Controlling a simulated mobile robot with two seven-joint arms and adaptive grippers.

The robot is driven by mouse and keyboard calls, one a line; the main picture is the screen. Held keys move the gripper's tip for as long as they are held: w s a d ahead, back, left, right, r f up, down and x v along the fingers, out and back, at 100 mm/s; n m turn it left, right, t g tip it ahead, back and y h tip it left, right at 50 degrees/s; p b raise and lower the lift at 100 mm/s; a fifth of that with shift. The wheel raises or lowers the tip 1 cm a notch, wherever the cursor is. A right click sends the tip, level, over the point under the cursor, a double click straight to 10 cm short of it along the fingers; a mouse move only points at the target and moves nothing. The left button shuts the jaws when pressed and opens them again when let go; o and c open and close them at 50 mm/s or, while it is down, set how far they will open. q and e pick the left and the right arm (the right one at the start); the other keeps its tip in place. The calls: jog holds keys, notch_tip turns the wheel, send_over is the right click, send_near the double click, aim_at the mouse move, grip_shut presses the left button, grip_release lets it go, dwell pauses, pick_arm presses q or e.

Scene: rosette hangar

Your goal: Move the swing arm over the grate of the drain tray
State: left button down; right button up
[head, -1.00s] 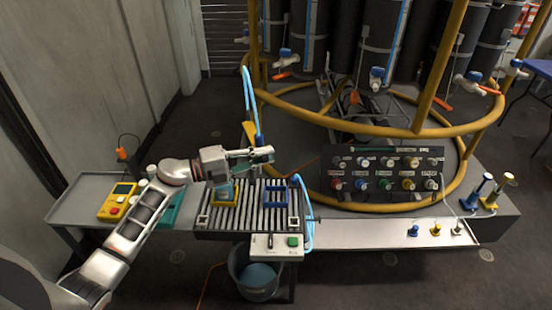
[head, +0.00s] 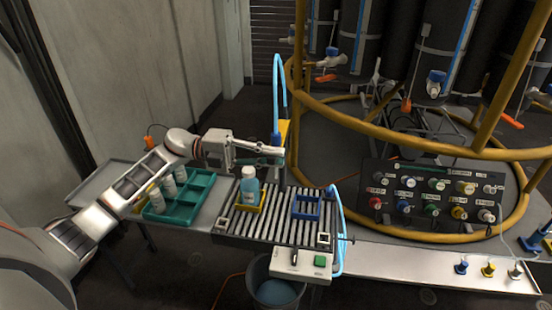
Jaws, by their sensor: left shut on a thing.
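The drain tray's slatted metal grate (head: 284,229) lies at the middle of the head view. The swing arm (head: 282,177) shows as a dark upright part at the grate's back edge, with a light blue hose and a blue fitting above it. My left gripper (head: 276,155) is shut at this part, and its fingers hide much of it. An empty-looking blue holder (head: 307,208) sits on the right half. My right gripper is not in view.
A teal divided tray (head: 180,214) with several white bottles stands left, below my left arm. A control box with a green button (head: 320,262) fronts the grate. A bucket (head: 274,294) is under it. A valve panel (head: 433,194) and yellow frame stand right.

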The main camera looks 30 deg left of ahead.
pick_arm(q)
jog(key=shift+f, duration=0.1)
jog(key=c, duration=2)
grip_release()
jog(key=shift+o, duration=0.2)
jog(key=v, duration=1.2)
